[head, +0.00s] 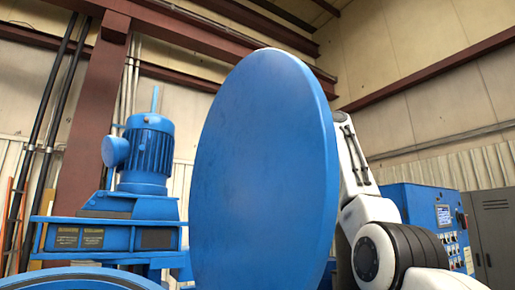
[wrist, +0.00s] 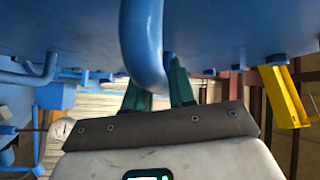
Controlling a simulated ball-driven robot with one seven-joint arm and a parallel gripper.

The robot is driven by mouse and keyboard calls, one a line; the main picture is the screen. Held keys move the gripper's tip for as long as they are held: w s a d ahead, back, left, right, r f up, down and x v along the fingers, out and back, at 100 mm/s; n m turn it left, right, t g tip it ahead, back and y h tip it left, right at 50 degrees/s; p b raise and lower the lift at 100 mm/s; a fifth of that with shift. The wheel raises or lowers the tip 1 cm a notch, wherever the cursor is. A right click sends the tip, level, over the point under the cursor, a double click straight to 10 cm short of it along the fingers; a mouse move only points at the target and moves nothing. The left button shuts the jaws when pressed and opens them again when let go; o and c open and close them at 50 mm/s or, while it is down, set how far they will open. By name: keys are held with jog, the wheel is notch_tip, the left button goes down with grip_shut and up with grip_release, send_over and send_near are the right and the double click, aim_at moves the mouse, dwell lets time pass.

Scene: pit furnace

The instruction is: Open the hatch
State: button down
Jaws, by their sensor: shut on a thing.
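The hatch is a large round blue lid (head: 265,170) that stands steeply raised in the middle of the head view, its broad face towards me. In the wrist view the lid's blue surface (wrist: 230,25) fills the top. A thick curved blue handle (wrist: 142,45) comes down from it. My gripper (wrist: 162,85) has its dark green fingers at the lower end of this handle and is shut on it; the handle hides part of the fingers. In the head view my white arm is behind the lid's right edge, and the lid hides the gripper.
A blue round rim (head: 80,279) shows at the lower left of the head view. A blue motor (head: 147,152) on a blue frame stands behind it. A blue control cabinet (head: 430,215) and a grey cabinet (head: 495,235) stand at the right. In the wrist view a yellow part (wrist: 287,98) is at the right.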

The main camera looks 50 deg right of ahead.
jog(key=shift+d+f, duration=0.1)
jog(key=shift+f, duration=0.1)
jog(key=c, duration=1)
grip_release()
jog(key=shift+r, duration=0.1)
jog(key=shift+c, duration=0.2)
jog(key=shift+s, duration=0.1)
jog(key=b+v, duration=0.3)
jog(key=v, duration=0.7)
jog(key=shift+s+d, duration=0.25)
jog(key=shift+s, duration=0.1)
jog(key=shift+f, duration=0.2)
